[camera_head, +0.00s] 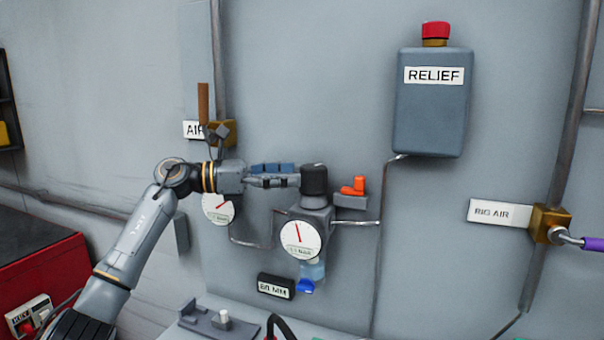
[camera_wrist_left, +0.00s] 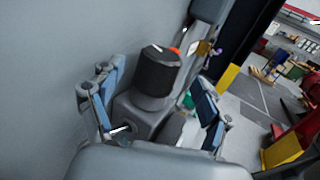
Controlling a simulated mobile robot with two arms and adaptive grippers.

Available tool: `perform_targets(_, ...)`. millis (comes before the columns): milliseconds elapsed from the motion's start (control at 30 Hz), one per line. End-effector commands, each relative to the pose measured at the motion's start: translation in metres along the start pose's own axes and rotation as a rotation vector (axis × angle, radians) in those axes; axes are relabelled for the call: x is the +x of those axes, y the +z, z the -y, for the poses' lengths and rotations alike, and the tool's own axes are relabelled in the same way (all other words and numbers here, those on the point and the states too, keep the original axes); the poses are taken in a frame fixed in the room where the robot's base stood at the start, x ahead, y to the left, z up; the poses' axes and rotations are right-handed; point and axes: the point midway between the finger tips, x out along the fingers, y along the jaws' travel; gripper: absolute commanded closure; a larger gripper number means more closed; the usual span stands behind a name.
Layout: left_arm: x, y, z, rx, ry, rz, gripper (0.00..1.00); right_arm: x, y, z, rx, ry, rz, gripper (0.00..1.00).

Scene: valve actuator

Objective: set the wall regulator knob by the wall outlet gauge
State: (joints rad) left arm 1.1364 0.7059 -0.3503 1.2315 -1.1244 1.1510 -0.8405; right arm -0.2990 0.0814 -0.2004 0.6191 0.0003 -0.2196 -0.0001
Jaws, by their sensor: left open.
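The regulator knob (camera_head: 314,180) is a dark ribbed cylinder on top of a grey regulator body (camera_head: 313,214) on the wall. The outlet gauge (camera_head: 300,239) is a white dial on the front of the body; its red needle points up and slightly left. My left gripper (camera_head: 284,176) comes in from the left, with its fingertips at the knob's left side in the head view. In the left wrist view the knob (camera_wrist_left: 155,71) stands between the two spread blue-grey fingers, with a gap on each side. Whether any finger touches it is unclear. My right gripper is not in view.
Another gauge (camera_head: 216,208) sits behind my left wrist. An orange lever (camera_head: 353,187) is close right of the knob. A relief box (camera_head: 433,105) with a red cap hangs upper right. Thin pipes run along the wall. A bench (camera_head: 250,327) is below.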

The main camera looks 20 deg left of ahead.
Motion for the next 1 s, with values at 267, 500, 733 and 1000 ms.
perform_targets(267, -0.059, -0.001, -0.001, -0.001, 0.002, -0.002, 0.22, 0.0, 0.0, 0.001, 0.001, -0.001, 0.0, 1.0)
perform_targets(500, -0.082, -0.001, 0.0, 0.0, 0.001, -0.001, 0.22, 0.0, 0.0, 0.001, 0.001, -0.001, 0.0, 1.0)
perform_targets(733, -0.084, 0.0, 0.0, 0.0, 0.0, 0.0, 0.22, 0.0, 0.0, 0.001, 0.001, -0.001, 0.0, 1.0)
perform_targets(1000, -0.084, 0.0, 0.0, 0.0, 0.0, 0.0, 0.22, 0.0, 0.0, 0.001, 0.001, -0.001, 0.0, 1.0)
